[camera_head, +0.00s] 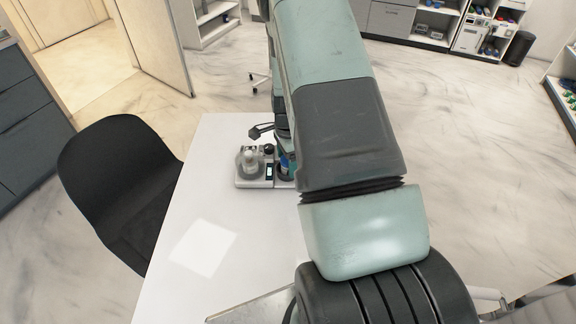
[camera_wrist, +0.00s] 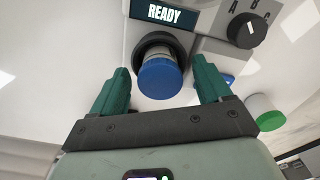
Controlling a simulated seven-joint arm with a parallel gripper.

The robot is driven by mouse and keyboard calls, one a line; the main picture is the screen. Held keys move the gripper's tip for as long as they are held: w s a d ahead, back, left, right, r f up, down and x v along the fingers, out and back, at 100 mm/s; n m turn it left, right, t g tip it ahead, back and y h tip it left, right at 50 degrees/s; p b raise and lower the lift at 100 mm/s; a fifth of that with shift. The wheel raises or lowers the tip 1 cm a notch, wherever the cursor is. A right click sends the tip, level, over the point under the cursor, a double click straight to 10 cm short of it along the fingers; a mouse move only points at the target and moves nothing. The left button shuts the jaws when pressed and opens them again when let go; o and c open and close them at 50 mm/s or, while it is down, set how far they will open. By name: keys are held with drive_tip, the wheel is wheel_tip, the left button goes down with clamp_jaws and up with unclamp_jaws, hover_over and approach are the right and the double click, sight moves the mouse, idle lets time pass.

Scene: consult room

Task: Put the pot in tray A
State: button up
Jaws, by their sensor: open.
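In the wrist view a pot with a blue lid (camera_wrist: 160,78) sits upright in a dark round recess of a grey device (camera_wrist: 205,20). The device has a "READY" display and a knob marked A, B, C. My gripper (camera_wrist: 163,74) is open, with one green finger on each side of the blue lid and gaps between. A green-lidded pot (camera_wrist: 268,118) stands to the right of the right finger. In the head view the device (camera_head: 243,184) is on the table, partly behind my arm. No tray marked A can be made out.
The white table (camera_head: 225,285) is mostly bare left of my arm, with a bright pale patch (camera_head: 203,247). A black chair (camera_head: 115,185) is against the table's left side.

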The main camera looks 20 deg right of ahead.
drive_tip(key=c, duration=1.2)
wheel_tip(320, 180, up, 10)
drive_tip(key=shift+f, duration=0.2)
drive_tip(key=shift+d+r, duration=0.2)
drive_tip(key=shift+d, duration=0.05)
drive_tip(key=s+d+f+m, duration=0.1)
drive_tip(key=s+d+m, duration=0.15)
drive_tip(key=d, duration=0.75)
drive_tip(key=s+d+m, duration=0.2)
drive_tip(key=d+m, duration=0.1)
drive_tip(key=d, duration=0.7)
drive_tip(key=shift+w+d+f, duration=0.1)
drive_tip(key=shift+d+f, duration=0.05)
drive_tip(key=shift+f, duration=1.5)
drive_tip(key=shift+d+f, duration=0.15)
drive_tip(key=shift+f, duration=1.5)
drive_tip(key=shift+w+d+f, duration=0.1)
drive_tip(key=shift+d+f, duration=0.05)
drive_tip(key=shift+f, duration=1.5)
